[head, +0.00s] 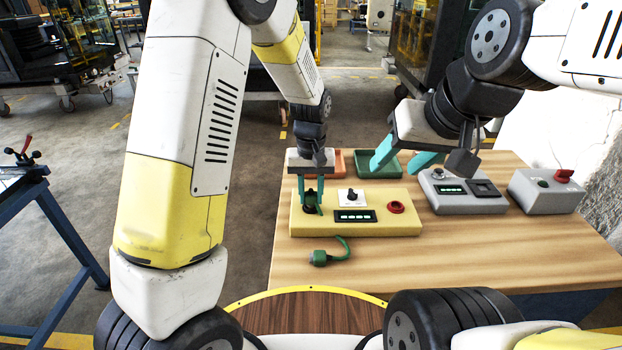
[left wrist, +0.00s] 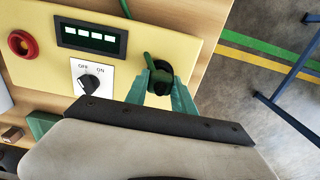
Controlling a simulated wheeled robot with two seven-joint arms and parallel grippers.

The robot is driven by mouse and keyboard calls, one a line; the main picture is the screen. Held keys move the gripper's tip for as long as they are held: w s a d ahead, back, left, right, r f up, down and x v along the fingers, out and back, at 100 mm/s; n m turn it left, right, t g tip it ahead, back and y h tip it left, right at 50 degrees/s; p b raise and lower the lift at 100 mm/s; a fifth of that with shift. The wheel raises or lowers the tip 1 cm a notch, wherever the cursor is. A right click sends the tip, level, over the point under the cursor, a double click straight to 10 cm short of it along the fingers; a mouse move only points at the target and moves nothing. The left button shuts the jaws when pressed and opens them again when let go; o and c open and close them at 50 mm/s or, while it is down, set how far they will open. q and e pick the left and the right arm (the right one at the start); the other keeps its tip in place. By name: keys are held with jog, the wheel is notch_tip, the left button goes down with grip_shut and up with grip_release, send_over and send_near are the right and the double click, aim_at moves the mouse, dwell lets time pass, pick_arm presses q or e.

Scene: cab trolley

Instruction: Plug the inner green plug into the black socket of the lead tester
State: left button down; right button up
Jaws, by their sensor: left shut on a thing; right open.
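The lead tester (head: 400,225) is a yellow box on the wooden table, with a switch, a lit display and a red button. My left gripper (head: 311,208) points down at its left end, shut on a dark green plug (head: 310,196) at the black socket (left wrist: 162,78). The fingers hide much of both, so I cannot tell how deep the plug sits. Another green plug (head: 320,257) lies on the table in front of the tester, with a green cable curving from it. My right gripper (head: 402,160) is open and empty, above and behind the tester.
A red tray (head: 340,157) and a green tray (head: 380,163) stand behind the tester. A grey device (head: 462,203) and a grey box with a red knob (head: 548,200) stand to the right. The table front right of the tester is clear.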

pick_arm(q)
jog(key=shift+f, duration=0.45)
jog(key=c, duration=1)
grip_release()
jog(key=shift+r, duration=0.15)
notch_tip(320, 180, up, 7)
jog(key=s+a+r+t+h, duration=0.25)
jog(key=s+a+r, duration=0.5)
jog(key=r, duration=0.45)
jog(key=s+a+r+t, duration=0.3)
jog(key=s+a, duration=0.3)
jog(key=s, duration=0.5)
jog(key=shift+s+a+r+m+t, duration=0.3)
jog(key=shift+a+r+t, duration=0.05)
jog(key=shift+r, duration=0.1)
